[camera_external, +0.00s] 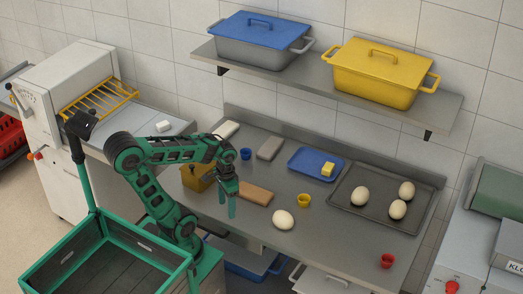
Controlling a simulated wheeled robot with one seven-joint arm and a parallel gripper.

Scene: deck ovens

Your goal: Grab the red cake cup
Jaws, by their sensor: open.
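The red cake cup (387,261) stands on the steel worktop (330,225) near its front right corner. My gripper (228,205) points down over the left part of the worktop, beside a brown block. It is open, and nothing shows between its fingers. The red cup is well to the right of my gripper and apart from it. Two similar cups stand on the worktop: a yellow cup (304,201) near the middle and a blue cup (246,154) at the back left.
A dough ball (283,220) and the brown block (255,194) lie between my gripper and the red cup's side. A dark tray (342,213) with several dough balls is behind the cup. A blue tray (301,165) holds a yellow block. A shelf with lidded pans hangs above.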

